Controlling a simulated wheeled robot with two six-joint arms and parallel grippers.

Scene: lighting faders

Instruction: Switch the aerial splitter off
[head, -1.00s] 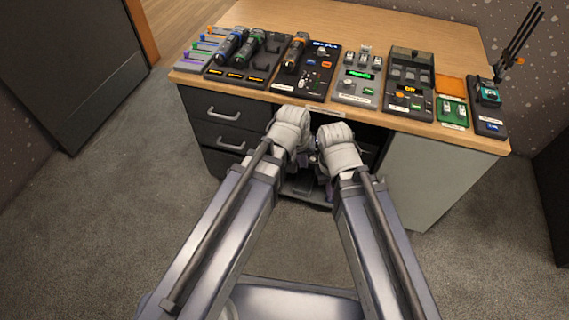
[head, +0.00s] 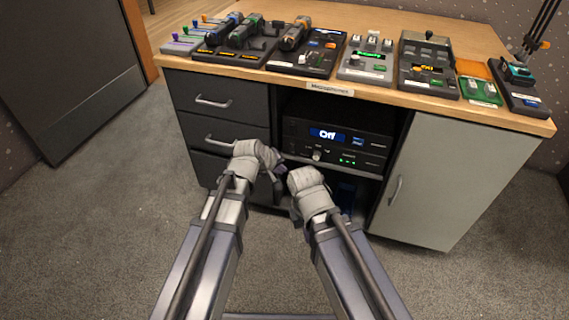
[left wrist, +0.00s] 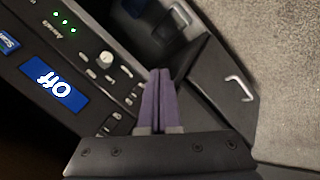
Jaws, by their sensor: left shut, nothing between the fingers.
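A black unit (head: 310,140) sits in the open bay under the desk. Its blue display reads "Off", with a small knob and green lights beside it; it also shows in the left wrist view (left wrist: 52,88). I cannot read a label that names it the aerial splitter. A darker unit (head: 349,190), partly hidden, stands on the lower level. My left gripper (head: 281,168) is shut and empty, in front of the bay and below the display; its purple fingers show in the left wrist view (left wrist: 160,74). My right gripper (head: 294,208) is lower, its fingers mostly hidden.
The wooden desk top (head: 400,95) carries several consoles, including a black panel (head: 312,52) and a grey one (head: 367,62). Dark drawers (head: 215,100) flank the bay at left and a grey door (head: 440,170) at right. Carpet in front is clear.

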